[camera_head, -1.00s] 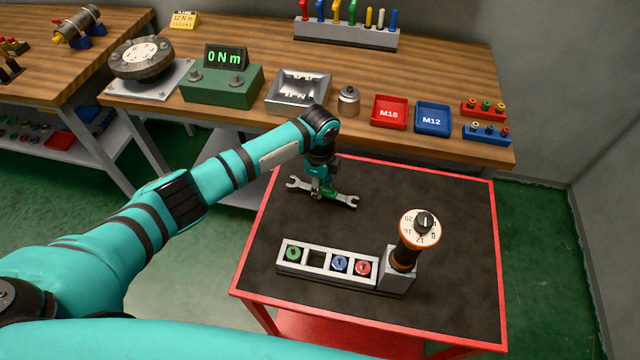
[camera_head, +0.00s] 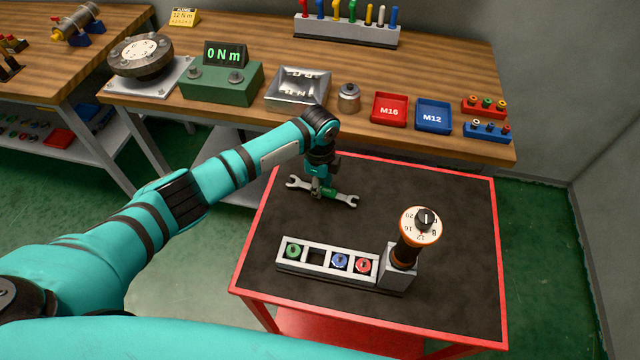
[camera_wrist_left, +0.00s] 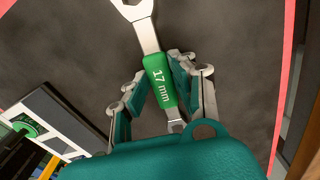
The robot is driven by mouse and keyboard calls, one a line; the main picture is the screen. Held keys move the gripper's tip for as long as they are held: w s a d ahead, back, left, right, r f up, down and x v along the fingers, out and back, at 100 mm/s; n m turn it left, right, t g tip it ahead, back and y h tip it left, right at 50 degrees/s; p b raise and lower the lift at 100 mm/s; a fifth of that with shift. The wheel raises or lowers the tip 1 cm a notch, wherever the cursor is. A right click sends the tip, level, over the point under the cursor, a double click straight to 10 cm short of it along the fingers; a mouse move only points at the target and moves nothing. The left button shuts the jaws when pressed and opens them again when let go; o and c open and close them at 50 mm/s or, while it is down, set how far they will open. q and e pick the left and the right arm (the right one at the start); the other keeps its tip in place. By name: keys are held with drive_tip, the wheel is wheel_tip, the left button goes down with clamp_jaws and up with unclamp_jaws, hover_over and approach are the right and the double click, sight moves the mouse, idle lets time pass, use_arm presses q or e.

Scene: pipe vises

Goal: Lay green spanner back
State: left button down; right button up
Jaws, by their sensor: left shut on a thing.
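The green spanner (camera_head: 341,197) is a double-ended metal spanner with a green middle. It lies level at the back left of the black top of the red cart (camera_head: 440,187). In the left wrist view its green grip (camera_wrist_left: 160,82) reads "17 mm". My left gripper (camera_head: 318,194) points down at the spanner and is shut on it. In the left wrist view the fingers (camera_wrist_left: 162,92) stand on both sides of the green grip. I cannot tell whether the spanner touches the cart top. My right gripper is not in view.
A grey holder (camera_head: 318,271) with green, blue and red pieces and one empty slot stands at the cart's front. A torque tool with a dial (camera_head: 420,225) stands upright at its right end. The wooden bench (camera_head: 240,40) lies behind. The cart's right side is clear.

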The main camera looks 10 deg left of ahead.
use_arm(q)
drive_tip(key=shift+f+b, duration=0.3)
drive_tip(key=shift+f, duration=0.2)
drive_tip(key=shift+f, duration=0.1)
idle(1.0)
drive_tip(key=c, duration=1)
unclamp_jaws()
wheel_tip(320, 180, up, 12)
drive_tip(key=shift+s+f, duration=0.1)
